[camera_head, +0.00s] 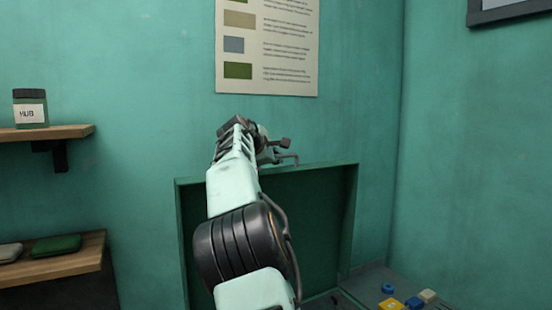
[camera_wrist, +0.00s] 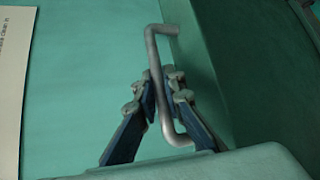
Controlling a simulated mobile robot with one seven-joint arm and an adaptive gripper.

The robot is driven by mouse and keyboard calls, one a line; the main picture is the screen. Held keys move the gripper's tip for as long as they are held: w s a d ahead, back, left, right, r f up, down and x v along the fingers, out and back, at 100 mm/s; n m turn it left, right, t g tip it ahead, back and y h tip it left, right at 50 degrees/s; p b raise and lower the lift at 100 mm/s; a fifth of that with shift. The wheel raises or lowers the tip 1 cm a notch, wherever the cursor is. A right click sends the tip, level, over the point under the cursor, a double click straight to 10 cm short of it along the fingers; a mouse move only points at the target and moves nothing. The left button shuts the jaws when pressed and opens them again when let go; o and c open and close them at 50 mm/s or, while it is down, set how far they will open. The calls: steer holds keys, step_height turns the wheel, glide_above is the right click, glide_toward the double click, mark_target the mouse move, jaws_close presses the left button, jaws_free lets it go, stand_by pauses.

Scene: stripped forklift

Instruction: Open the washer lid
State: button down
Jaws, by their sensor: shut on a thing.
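The washer lid (camera_head: 315,215) is a dark green panel with a paler rim, standing roughly upright against the teal wall in the head view. A bent grey metal handle (camera_head: 288,158) shows at its top edge. In the wrist view the handle (camera_wrist: 152,58) runs between the two fingers of my gripper (camera_wrist: 160,90), which is shut on it. In the head view my gripper (camera_head: 272,150) is small and partly hidden by my arm, which also covers the lid's left part. The washer's opening is mostly out of view below.
A poster (camera_head: 267,50) hangs on the wall above the lid. Two wooden shelves at left hold a jar (camera_head: 30,108) and a green folded item (camera_head: 56,245). Yellow (camera_head: 390,304), blue and cream small pieces lie on a surface at lower right.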

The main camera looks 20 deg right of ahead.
steer(key=c, duration=2)
jaws_free()
steer(key=shift+s+a+r, duration=0.1)
steer(key=v, duration=1.1)
steer(key=shift+s+a+r, duration=0.15)
steer(key=shift+s+a, duration=0.1)
steer(key=shift+s, duration=0.05)
steer(key=shift+d, duration=0.1)
